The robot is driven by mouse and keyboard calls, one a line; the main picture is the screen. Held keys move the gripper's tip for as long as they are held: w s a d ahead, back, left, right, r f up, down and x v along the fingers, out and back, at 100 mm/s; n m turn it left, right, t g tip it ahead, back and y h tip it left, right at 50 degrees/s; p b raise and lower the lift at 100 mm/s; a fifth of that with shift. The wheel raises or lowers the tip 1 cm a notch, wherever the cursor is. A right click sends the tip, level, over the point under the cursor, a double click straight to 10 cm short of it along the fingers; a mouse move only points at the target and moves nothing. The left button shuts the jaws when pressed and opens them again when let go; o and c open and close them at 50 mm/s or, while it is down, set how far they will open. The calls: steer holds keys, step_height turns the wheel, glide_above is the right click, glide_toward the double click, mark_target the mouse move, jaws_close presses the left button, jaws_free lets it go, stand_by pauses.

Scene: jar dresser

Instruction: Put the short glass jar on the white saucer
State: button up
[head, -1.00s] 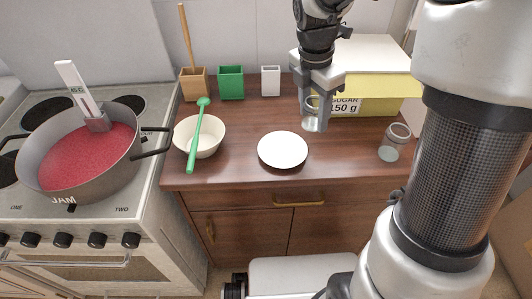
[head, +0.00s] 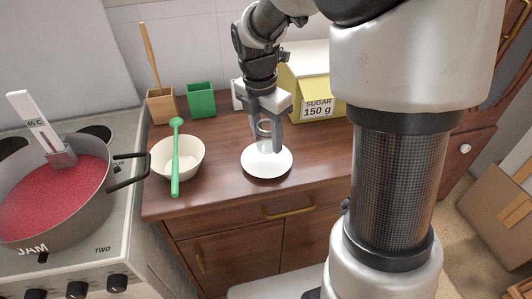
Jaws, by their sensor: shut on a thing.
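My gripper (head: 265,138) points down over the back part of the white saucer (head: 267,170). Its fingers are shut on a clear glass jar (head: 264,128), which looks upright between them. The jar's rim shows between the fingers, but its lower part blends with the white of the saucer. I cannot tell whether its base touches the saucer or hangs just above it. The saucer lies flat on the brown dresser top, with nothing else on it.
A cream bowl (head: 190,164) with a green spoon (head: 175,160) stands left of the saucer. Behind are a wooden holder (head: 161,106), a green holder (head: 201,100) and a sugar box (head: 318,107). A jam pot (head: 60,195) sits on the stove. My arm covers the dresser's right end.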

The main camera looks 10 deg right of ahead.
mark_target(267, 150)
steer(key=shift+f+b, duration=0.6)
steer(key=shift+f, duration=1.75)
steer(key=shift+f, duration=0.1)
steer(key=o, duration=0.9)
steer(key=shift+c, duration=0.2)
